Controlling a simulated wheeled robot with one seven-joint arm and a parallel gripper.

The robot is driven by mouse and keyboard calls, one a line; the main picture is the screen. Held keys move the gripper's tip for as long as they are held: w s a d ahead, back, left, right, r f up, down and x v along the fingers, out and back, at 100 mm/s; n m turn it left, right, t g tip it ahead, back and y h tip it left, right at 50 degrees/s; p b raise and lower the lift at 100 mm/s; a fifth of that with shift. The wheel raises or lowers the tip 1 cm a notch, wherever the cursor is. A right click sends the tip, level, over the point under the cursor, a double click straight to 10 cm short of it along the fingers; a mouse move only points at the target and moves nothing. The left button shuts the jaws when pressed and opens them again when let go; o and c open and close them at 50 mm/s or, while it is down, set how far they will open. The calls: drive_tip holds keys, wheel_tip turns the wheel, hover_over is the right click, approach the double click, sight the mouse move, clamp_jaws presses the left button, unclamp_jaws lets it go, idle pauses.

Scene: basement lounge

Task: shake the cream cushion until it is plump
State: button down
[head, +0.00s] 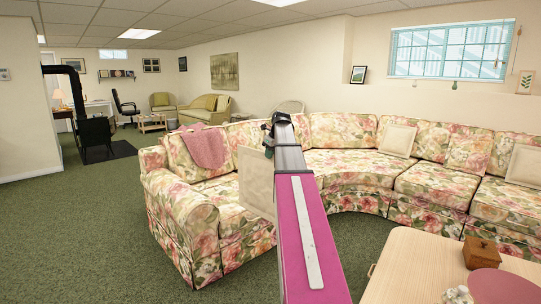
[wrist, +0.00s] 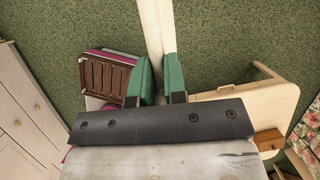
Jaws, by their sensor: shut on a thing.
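A flat, square cream cushion (head: 256,183) hangs upright at the left side of my arm in the head view, in front of the floral sofa seat. The arm hides its right edge. In the wrist view the cushion (wrist: 154,25) shows edge-on as a pale strip between the green fingers of my gripper (wrist: 155,78), which is shut on it. The gripper (head: 268,148) is small and partly hidden in the head view. Two similar cream cushions rest on the sofa, one (head: 398,140) against the back and one (head: 525,165) at the right edge.
The curved floral sofa (head: 437,178) runs across the middle and right, with a pink throw (head: 204,147) on its left end. A wooden table (head: 412,262) with a brown box (head: 483,253) stands front right. Green carpet (head: 85,235) is clear at left.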

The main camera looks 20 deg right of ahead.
wheel_tip(320, 180, up, 5)
drive_tip(key=shift+w, duration=0.1)
drive_tip(key=f, duration=0.4)
drive_tip(key=shift+s+f, duration=0.25)
drive_tip(key=shift+f, duration=0.1)
drive_tip(key=shift+w, duration=0.15)
wheel_tip(320, 180, up, 5)
drive_tip(key=shift+f, duration=2.75)
drive_tip(key=shift+r, duration=0.1)
